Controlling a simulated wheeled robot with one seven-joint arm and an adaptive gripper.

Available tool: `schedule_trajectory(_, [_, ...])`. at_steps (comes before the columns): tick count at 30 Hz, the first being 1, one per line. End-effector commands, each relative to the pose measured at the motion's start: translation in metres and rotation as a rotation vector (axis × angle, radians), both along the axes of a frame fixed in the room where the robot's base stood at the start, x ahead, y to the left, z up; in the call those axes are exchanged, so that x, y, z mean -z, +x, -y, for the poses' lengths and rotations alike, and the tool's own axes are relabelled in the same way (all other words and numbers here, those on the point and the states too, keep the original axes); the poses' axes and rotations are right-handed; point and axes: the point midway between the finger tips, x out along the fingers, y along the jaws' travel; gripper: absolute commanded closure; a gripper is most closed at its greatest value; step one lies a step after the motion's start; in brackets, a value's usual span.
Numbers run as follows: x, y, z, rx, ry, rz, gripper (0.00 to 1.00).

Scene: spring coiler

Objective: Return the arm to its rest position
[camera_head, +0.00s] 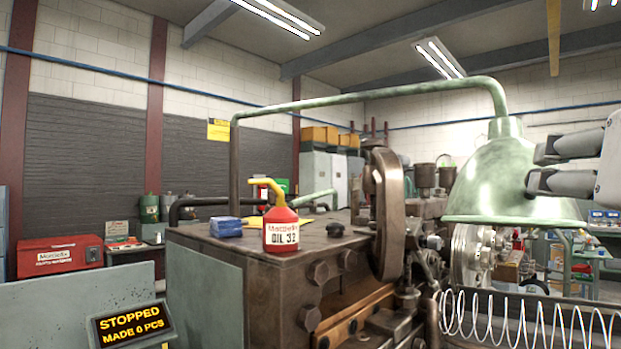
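My gripper (538,166) reaches in from the right edge of the head view. Its two grey fingers point left and stand apart, one above the other, with nothing between them that I can see. They overlap the right side of the pale green domed guard (490,185), and I cannot tell whether they touch it. The guard hangs from a green pipe over the spring coiler (260,270). The rest of my arm is outside the view.
A red oil can (282,229) with a yellow spout and a blue cloth (236,226) are on the machine top. A long spring (530,320) stretches along the lower right. A display (130,326) reads "STOPPED MADE 0 PCS". A red toolbox (60,256) is at the left.

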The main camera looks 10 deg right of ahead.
Motion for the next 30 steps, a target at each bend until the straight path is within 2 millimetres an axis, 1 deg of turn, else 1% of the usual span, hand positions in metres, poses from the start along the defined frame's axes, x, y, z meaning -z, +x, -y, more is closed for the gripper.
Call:
schedule_trajectory(4, [0.000,-0.004,-0.002,0.000,0.000,0.000,0.58])
schedule_trajectory(17, [0.001,-0.004,-0.002,-0.002,0.000,-0.003,0.58])
schedule_trajectory(20, [0.012,0.002,0.001,-0.022,0.021,-0.060,0.58])
schedule_trajectory(23, [0.047,0.016,0.003,-0.083,0.067,-0.227,0.58])
schedule_trajectory(24, [0.067,0.021,0.002,-0.120,0.087,-0.322,0.58])
schedule_trajectory(26, [0.102,0.024,-0.004,-0.187,0.112,-0.484,0.58])
schedule_trajectory(27, [0.125,0.022,-0.011,-0.236,0.125,-0.596,0.58])
schedule_trajectory(29, [0.157,0.015,-0.022,-0.309,0.135,-0.755,0.58])
schedule_trajectory(30, [0.175,0.007,-0.029,-0.355,0.136,-0.854,0.58])
